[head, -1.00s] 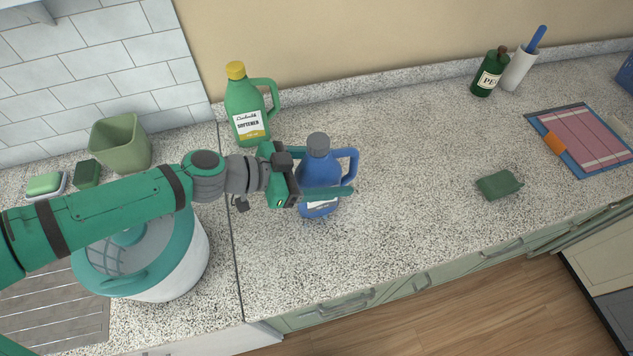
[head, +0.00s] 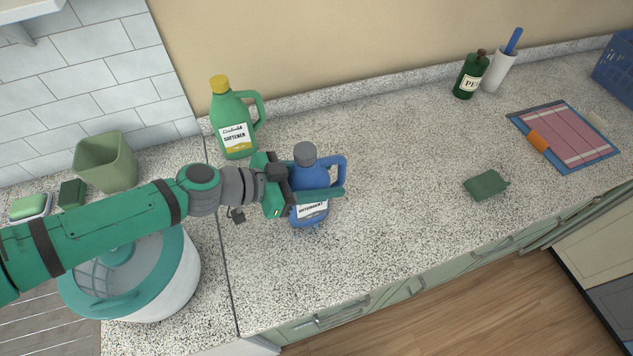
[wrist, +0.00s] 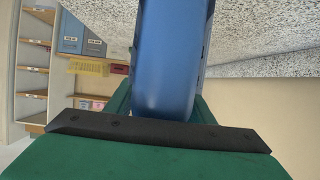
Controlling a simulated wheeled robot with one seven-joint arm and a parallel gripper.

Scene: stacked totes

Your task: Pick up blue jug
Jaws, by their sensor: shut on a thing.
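The blue jug (head: 311,213) with a grey cap, a white label and a side handle is upright at the counter in the head view. My gripper (head: 318,192) reaches in from the left and is shut on the jug's body, with a green finger across its front. In the wrist view the blue jug (wrist: 172,60) fills the middle between the fingers. I cannot tell clearly whether the jug's base touches the counter or is slightly above it.
A green softener jug (head: 236,125) stands behind my gripper. A white pot with a teal lid (head: 170,275) is below my arm. The counter between is clear.

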